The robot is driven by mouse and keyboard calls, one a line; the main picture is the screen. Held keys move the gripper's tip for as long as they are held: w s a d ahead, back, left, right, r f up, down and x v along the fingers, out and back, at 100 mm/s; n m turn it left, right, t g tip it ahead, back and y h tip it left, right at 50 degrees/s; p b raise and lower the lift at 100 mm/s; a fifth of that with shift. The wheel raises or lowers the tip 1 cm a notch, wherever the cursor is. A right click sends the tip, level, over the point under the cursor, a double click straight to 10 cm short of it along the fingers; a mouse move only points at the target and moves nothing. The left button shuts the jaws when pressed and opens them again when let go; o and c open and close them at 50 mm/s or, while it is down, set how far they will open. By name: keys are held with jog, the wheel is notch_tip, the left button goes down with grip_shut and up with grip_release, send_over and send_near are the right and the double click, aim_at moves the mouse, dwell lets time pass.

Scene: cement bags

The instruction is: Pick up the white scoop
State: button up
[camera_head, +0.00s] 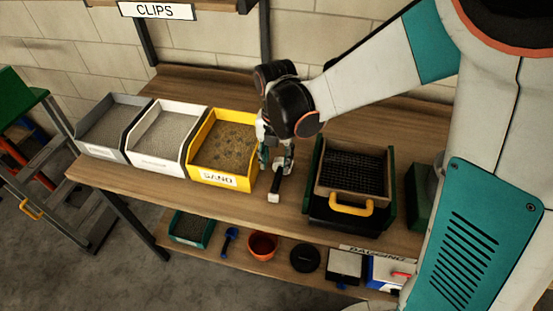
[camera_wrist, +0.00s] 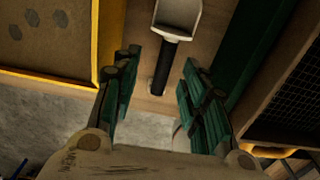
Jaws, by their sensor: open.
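The white scoop lies on the wooden bench between the yellow sand bin and the green-sided sieve box. In the wrist view its white bowl (camera_wrist: 180,14) is at the top, cut off by the frame edge, and its black handle (camera_wrist: 165,62) runs down between my fingers. In the head view the black handle (camera_head: 277,186) shows with a pale end toward the bench's front edge; the bowl is hidden behind my gripper. My gripper (camera_head: 276,166) is open above the scoop, its green-padded fingers (camera_wrist: 160,72) on either side of the handle, with gaps to it.
The yellow sand bin (camera_head: 203,174) stands close left, beside white (camera_head: 157,162) and grey (camera_head: 102,152) bins. The sieve box (camera_head: 318,190) with its yellow handle (camera_head: 351,208) stands close right. A lower shelf holds an orange pot (camera_head: 262,246) and a blue scoop (camera_head: 229,240).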

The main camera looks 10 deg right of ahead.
aim_at(279, 173)
jog(key=f+b, duration=0.1)
jog(key=f, duration=0.4)
jog(key=f+b, duration=0.1)
jog(key=f, duration=0.1)
jog(key=shift+d+f+b, duration=0.25)
jog(key=shift+d+b, duration=0.05)
jog(key=shift+d, duration=0.1)
jog(key=shift+s+r, duration=0.1)
grip_shut()
